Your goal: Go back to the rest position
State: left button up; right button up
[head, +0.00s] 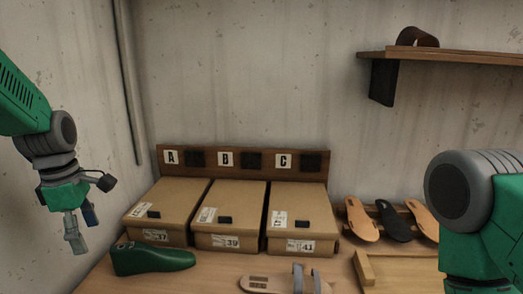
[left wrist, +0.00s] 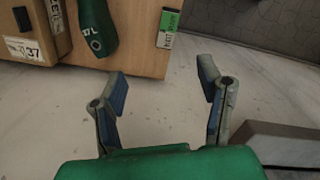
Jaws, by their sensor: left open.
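My left gripper (head: 82,228) hangs at the left of the head view, pointing down, left of the workbench (head: 205,275) and clear of it. In the left wrist view its two fingers (left wrist: 160,85) are spread apart with nothing between them; the grey floor shows beyond. My right arm (head: 478,215) shows at the right edge of the head view, but its gripper is out of view.
Three closed cardboard boxes (head: 230,200) stand under the labels A, B and C. A green shoe last (head: 150,260) lies before the left box. A sandal (head: 268,284) lies near the front. Several soles (head: 395,222) rest at the right. A wall shelf (head: 450,57) is above.

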pick_arm(q)
jog(key=s+d+f+m+y, duration=0.1)
jog(key=s+f+m, duration=0.5)
jog(key=f, duration=0.6)
jog(key=s+d+f+m, duration=0.1)
jog(key=s+f+m, duration=0.3)
jog(key=s+f, duration=0.55)
jog(key=s+d+f+m, duration=0.2)
jog(key=s+f+m, duration=0.4)
jog(key=s, duration=0.3)
jog(key=s+d+f+m, duration=0.3)
jog(key=s+f+m, duration=0.2)
jog(key=s, duration=0.4)
jog(key=w+f+m+b, duration=0.1)
jog(key=w+f+b, duration=0.2)
jog(key=f+b, duration=1.1)
jog(key=shift+w+d+f+h+b, duration=0.2)
jog(key=shift+w+d+h+b, duration=0.1)
jog(key=shift+d+b, duration=0.05)
pick_arm(e)
notch_tip(320, 180, down, 15)
jog(key=shift+s, duration=0.25)
jog(key=shift+r, duration=0.1)
